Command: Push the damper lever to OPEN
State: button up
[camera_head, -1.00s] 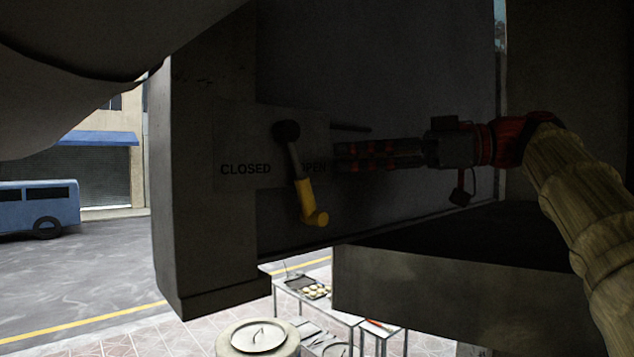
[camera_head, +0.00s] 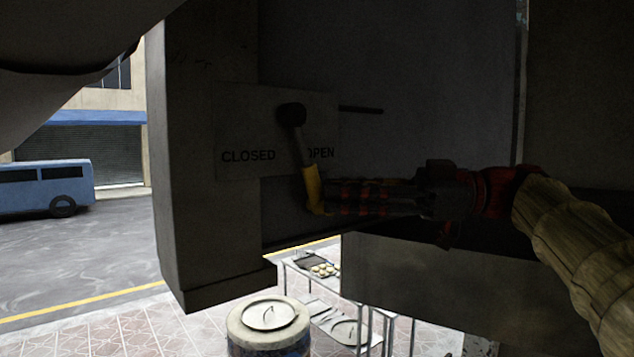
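The damper lever (camera_head: 313,188) has a dark round pivot, a grey shaft and a yellow grip. It hangs down, tilted slightly to the right, in front of a dark plate (camera_head: 240,120) marked CLOSED on the left and OPEN on the right. Its shaft passes between the two words, close to the O of OPEN. My gripper (camera_head: 332,197) points left, its red-and-black fingers at the right side of the yellow grip's lower end. I cannot tell whether they touch it or lie in front of or behind it. It is too dark to tell the finger gap.
A dark ledge (camera_head: 430,285) lies below my arm. A thin dark rod (camera_head: 361,109) sticks out right of the plate. Below stand a lidded barrel (camera_head: 268,325) and tables with a tray of food (camera_head: 318,267). A blue vehicle (camera_head: 45,187) is on the street at left.

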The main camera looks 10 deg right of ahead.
aim_at(316, 191)
jog(key=a, duration=0.1)
jog(key=w+a, duration=0.1)
jog(key=a, duration=0.1)
jog(key=shift+p, duration=0.4)
jog(key=shift+s+a, duration=0.1)
jog(key=shift+a, duration=0.45)
jog(key=shift+a, duration=0.1)
grip_shut()
